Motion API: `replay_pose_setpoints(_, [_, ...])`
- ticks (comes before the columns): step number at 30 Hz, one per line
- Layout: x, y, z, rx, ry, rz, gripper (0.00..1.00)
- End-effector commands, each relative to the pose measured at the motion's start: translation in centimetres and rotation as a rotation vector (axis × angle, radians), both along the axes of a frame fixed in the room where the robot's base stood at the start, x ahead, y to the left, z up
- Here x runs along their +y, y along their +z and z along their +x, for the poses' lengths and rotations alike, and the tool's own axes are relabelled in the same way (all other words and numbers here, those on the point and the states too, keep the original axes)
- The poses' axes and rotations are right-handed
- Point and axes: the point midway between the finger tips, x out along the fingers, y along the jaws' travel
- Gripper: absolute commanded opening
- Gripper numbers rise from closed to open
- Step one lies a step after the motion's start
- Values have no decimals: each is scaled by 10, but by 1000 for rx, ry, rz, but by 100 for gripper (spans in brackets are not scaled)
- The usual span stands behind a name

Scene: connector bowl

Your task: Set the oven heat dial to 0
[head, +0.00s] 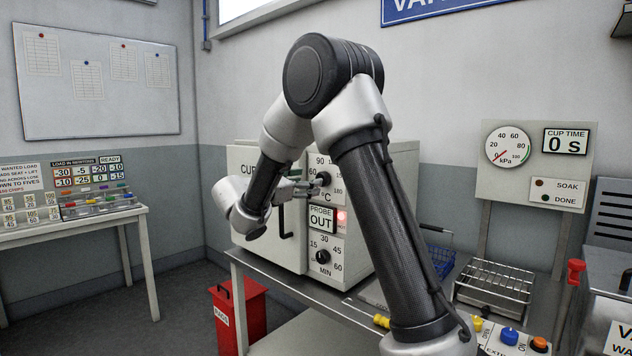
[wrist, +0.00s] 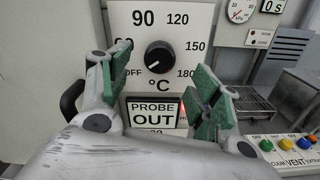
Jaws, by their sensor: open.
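The oven heat dial (head: 323,179) is a round black knob on the white panel of the oven (head: 300,262). In the wrist view the dial (wrist: 160,55) sits in a ring of marks reading OFF, 60 (partly hidden), 90, 120, 150 and 180, with °C below. No 0 shows on it; OFF is at its lower left. In the head view my gripper (head: 299,186) is just left of the dial; contact is unclear.
Below the dial are a PROBE OUT display (wrist: 153,113) with a red lamp (head: 342,220) beside it and a MIN dial (head: 322,257). The oven door handle (head: 287,222) is at left. A wire rack (head: 495,287) and coloured buttons (head: 509,336) stand at right.

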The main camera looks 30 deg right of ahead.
Motion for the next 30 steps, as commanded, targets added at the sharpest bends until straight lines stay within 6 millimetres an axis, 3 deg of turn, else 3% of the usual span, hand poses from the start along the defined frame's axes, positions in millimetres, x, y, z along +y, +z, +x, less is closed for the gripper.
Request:
replay_pose_setpoints(3, [24, 0, -8, 1, 3, 0, 63])
replay_pose_setpoints(9, [46, 0, -17, 1, 1, -1, 63])
replay_pose_setpoints(27, [50, -1, -18, -14, 2, 10, 63])
replay_pose_setpoints(30, [45, -22, -22, -32, -20, 103, 63])
